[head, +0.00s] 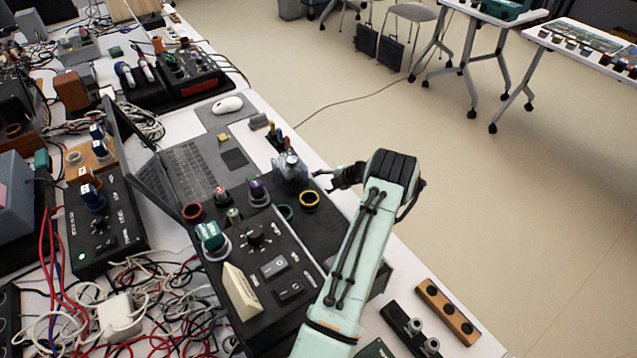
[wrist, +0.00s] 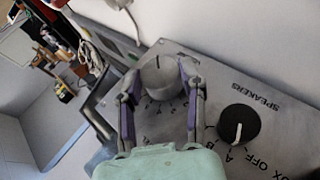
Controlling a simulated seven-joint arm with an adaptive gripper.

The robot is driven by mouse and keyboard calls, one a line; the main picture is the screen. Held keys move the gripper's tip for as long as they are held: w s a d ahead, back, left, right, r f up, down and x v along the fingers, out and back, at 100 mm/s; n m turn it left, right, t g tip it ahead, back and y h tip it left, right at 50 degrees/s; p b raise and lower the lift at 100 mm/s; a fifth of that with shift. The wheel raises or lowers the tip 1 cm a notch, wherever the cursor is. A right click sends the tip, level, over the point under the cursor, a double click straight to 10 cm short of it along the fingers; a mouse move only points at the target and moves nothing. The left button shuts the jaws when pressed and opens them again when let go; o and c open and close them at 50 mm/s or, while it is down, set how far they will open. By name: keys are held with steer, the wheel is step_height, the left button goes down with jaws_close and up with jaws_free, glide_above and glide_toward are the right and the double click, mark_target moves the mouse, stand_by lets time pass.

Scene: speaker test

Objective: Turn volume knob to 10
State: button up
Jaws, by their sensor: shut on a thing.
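A light grey round knob (wrist: 160,78) stands on a grey panel in the wrist view, presumably the volume knob. A dark mark on its top points toward the upper edge of the picture. Small dial marks on the panel curve below it, too small to read. My gripper (wrist: 158,80) has one finger on each side of the knob and is shut on it. In the head view my gripper (head: 328,180) reaches left from the arm's end, beside the cluttered dark gear. The held knob cannot be made out clearly there.
A black knob (wrist: 238,124) labelled SPEAKERS, with a white pointer, sits right of the grey knob. In the head view a laptop (head: 185,172), a mouse (head: 227,105) and tangled cables (head: 150,300) crowd the table. Open floor (head: 540,200) lies to the right.

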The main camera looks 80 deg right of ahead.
steer(key=o, duration=1.2)
steer(key=shift+w, duration=0.1)
steer(key=shift+c, duration=0.2)
steer(key=v, duration=1.2)
